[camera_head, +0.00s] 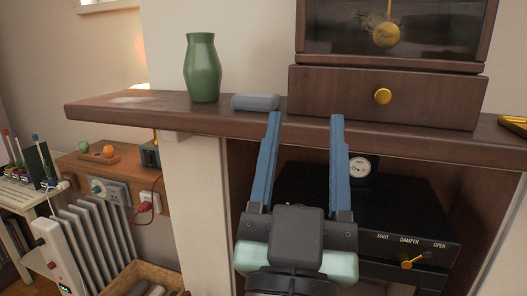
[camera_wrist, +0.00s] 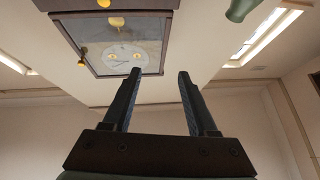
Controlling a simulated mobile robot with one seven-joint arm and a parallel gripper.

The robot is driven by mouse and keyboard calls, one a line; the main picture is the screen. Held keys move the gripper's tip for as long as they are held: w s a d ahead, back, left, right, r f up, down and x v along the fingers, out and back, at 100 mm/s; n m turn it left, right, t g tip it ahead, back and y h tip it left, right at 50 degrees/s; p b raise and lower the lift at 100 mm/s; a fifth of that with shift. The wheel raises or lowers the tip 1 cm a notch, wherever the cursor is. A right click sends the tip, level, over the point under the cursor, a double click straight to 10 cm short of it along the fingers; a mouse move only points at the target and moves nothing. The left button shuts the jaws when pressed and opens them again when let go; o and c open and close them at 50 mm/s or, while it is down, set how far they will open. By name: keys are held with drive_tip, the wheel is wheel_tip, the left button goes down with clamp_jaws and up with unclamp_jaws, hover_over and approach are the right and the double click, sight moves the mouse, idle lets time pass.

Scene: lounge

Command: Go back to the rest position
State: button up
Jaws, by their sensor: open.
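My gripper (camera_head: 305,119) is open, its two blue fingers apart with nothing between them. In the head view it is in front of the wooden mantel shelf (camera_head: 215,119), with the fingertips overlapping the shelf's front edge in the picture. I cannot tell whether they touch it. In the wrist view the gripper (camera_wrist: 159,74) points upward toward the wall and ceiling, also empty.
On the shelf stand a green vase (camera_head: 202,70), a small grey box (camera_head: 255,102) and a clock cabinet with a drawer (camera_head: 340,92). Below is a black stove (camera_head: 410,215) with a damper lever. A white radiator (camera_head: 85,245) and a wooden ledge (camera_head: 80,165) are at left.

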drive_tip(key=s+a+r+n+t+y+p, duration=0.1)
drive_tip(key=s+a+r+t+y, duration=0.15)
drive_tip(key=r, duration=0.45)
drive_tip(key=s+a+r+n+t+y, duration=0.1)
drive_tip(key=s+a+r+y, duration=0.15)
drive_tip(key=r, duration=0.35)
wheel_tip(320, 180, up, 25)
drive_tip(key=d+p, duration=0.1)
drive_tip(key=p, duration=2.4)
drive_tip(key=shift+w+f+h, duration=0.15)
drive_tip(key=shift+w+h, duration=0.05)
drive_tip(key=shift+h, duration=0.1)
drive_tip(key=shift+g, duration=0.25)
